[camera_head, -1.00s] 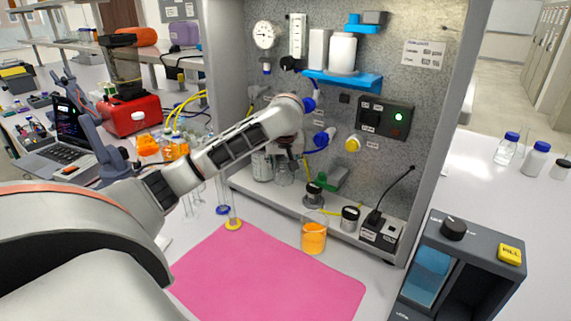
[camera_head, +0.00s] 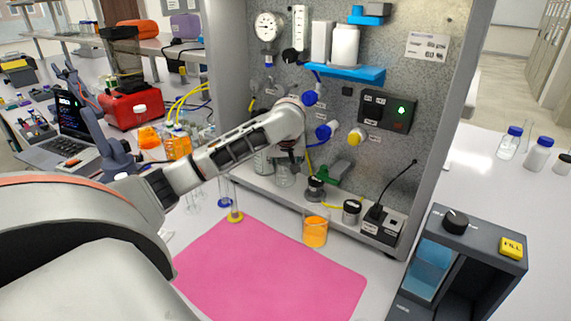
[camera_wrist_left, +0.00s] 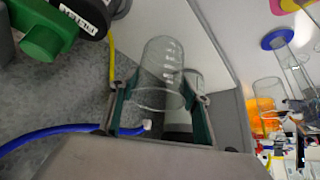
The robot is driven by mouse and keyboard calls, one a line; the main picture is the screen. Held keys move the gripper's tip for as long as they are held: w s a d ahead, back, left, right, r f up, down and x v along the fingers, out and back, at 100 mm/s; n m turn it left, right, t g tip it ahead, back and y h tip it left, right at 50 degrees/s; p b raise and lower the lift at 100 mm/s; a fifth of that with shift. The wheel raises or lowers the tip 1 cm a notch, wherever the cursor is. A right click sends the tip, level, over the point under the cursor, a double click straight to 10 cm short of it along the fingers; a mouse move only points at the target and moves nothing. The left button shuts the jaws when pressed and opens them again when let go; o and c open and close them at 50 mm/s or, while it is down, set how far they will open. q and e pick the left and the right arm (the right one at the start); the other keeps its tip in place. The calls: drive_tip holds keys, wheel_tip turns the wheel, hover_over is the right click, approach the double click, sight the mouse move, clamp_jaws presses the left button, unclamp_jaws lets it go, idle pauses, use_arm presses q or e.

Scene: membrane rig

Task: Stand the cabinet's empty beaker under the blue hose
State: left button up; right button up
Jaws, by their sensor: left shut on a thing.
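The clear, empty beaker (camera_head: 285,176) is inside the cabinet (camera_head: 440,130), low near its floor. It also shows in the left wrist view (camera_wrist_left: 162,72), between the green finger pads. My left gripper (camera_head: 288,158) is shut on it; the wrist partly hides the fingers in the head view. I cannot tell whether the beaker touches the floor. The blue hose (camera_wrist_left: 48,130) runs in from the left in the wrist view, and its pale tip (camera_wrist_left: 147,125) shows close beside the beaker's rim. My right gripper is not in view.
A beaker of orange liquid (camera_head: 315,233) stands in front of the cabinet, behind the pink mat (camera_head: 265,275). A green clamp-like part (camera_head: 331,173) and black-capped jars stand right of the held beaker. A grey tank unit (camera_head: 440,225) stands at right. The mat is clear.

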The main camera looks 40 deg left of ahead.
use_arm(q)
drive_tip(key=o, duration=1.3)
drive_tip(key=shift+v, duration=6)
drive_tip(key=shift+s, duration=0.1)
